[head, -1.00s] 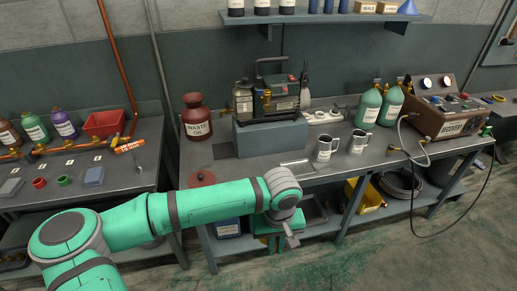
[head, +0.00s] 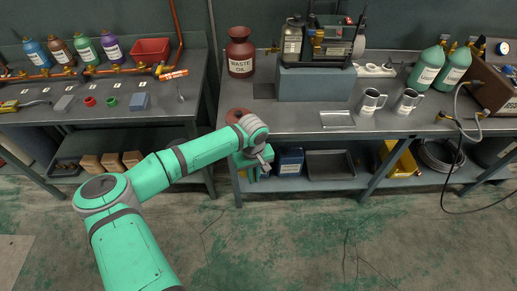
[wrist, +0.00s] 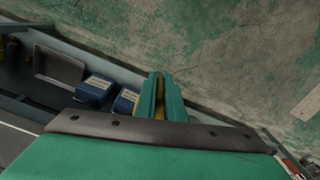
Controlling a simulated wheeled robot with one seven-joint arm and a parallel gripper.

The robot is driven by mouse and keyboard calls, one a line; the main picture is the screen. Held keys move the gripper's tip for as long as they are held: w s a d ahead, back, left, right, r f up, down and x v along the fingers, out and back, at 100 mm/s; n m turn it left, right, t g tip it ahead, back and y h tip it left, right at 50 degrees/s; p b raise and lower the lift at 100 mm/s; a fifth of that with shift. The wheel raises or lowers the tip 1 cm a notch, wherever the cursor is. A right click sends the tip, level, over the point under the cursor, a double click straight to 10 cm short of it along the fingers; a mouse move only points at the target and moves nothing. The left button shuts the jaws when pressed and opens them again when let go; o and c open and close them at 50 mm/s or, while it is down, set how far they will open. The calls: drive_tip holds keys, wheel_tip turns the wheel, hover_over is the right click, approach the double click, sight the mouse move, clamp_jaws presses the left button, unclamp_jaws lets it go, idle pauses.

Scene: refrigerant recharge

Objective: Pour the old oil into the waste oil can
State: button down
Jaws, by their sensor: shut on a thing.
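The dark red waste oil can (head: 240,58) stands upright on the right-hand bench, its label facing me. A flat red lid-like disc (head: 236,115) lies near the bench's front left corner, partly hidden by my arm. Two metal measuring cups, the left (head: 371,104) and the right (head: 407,102), stand farther right; their contents are too small to tell. My gripper (head: 250,174) points down at the bench's front edge. In the wrist view my gripper (wrist: 160,84) is closed, with a narrow yellow strip between its teal fingers. I cannot make out what it holds.
A pump-like machine (head: 332,42) sits on a grey-blue block (head: 315,84) beside the can. The shelf below holds blue boxes (head: 290,162) and a dark tray (head: 330,164). The floor in front is clear.

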idle(0.4)
drive_tip(key=shift+r, duration=3)
wheel_tip(320, 180, down, 16)
drive_tip(key=s+m, duration=0.2)
drive_tip(key=m, duration=0.1)
drive_tip(key=shift+s+f, duration=0.15)
drive_tip(key=shift+s, duration=0.1)
drive_tip(key=shift+s, duration=0.1)
